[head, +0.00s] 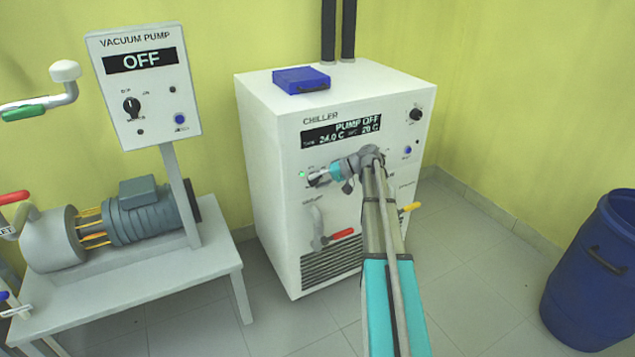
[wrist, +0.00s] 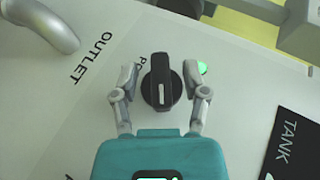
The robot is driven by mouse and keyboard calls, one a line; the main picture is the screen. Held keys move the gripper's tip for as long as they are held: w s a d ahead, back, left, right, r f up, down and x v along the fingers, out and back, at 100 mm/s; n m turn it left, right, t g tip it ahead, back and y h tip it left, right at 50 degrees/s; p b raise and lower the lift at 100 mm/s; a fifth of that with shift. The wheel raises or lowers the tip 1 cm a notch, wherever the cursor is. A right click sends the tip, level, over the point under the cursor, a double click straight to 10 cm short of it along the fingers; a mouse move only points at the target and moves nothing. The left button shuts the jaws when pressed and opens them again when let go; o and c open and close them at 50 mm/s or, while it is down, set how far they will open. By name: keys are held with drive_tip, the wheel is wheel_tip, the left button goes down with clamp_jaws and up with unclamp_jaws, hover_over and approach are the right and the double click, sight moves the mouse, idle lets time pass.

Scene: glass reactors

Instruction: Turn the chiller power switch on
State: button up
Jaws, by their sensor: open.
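The white chiller (head: 270,165) stands against the yellow wall. Its display (head: 341,131) reads PUMP OFF, with a tank reading of 24.0 C and 20 C beside it. In the wrist view, the black rotary power switch (wrist: 161,82) shows a white mark, with its label partly hidden. My gripper (wrist: 160,74) is open, with one finger on each side of the switch. Small gaps seem to show between fingers and knob. A green lamp (wrist: 202,67) is lit beside the right finger.
An outlet pipe (head: 316,222) with a red-handled valve (head: 340,235) is below my gripper. A blue box (head: 301,80) lies on the chiller. The vacuum pump panel (head: 144,85) reads OFF at left. A blue drum (head: 597,275) stands right. Floor between drum and chiller is clear.

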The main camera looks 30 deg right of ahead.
drive_tip(key=shift+r+h+p, duration=0.15)
drive_tip(key=shift+h+p, duration=0.15)
drive_tip(key=shift+p, duration=0.3)
drive_tip(key=h+p, duration=0.2)
drive_tip(key=shift+a+r+n+p, duration=0.1)
drive_tip(key=shift+n+p, duration=0.2)
drive_tip(key=shift+p, duration=0.05)
drive_tip(key=h+p, duration=0.3)
drive_tip(key=shift+n, duration=0.4)
drive_tip(key=p+v, duration=1.1)
drive_tip(key=v, duration=0.2)
drive_tip(key=s+a+r+g+h+p, duration=0.1)
drive_tip(key=s+a+r+p, duration=0.2)
drive_tip(key=a, duration=0.4)
drive_tip(key=s+a+r+g+h+p, duration=0.1)
drive_tip(key=s+a+r+h+p, duration=0.1)
drive_tip(key=a, duration=0.5)
drive_tip(key=s+a+r+n+g+h+p, duration=0.1)
drive_tip(key=s+a+r+h+p, duration=0.1)
drive_tip(key=s+a+r+p, duration=0.2)
drive_tip(key=shift+s+a+p, duration=1.15)
drive_tip(key=shift+a+p, duration=0.15)
drive_tip(key=shift+a, duration=0.8)
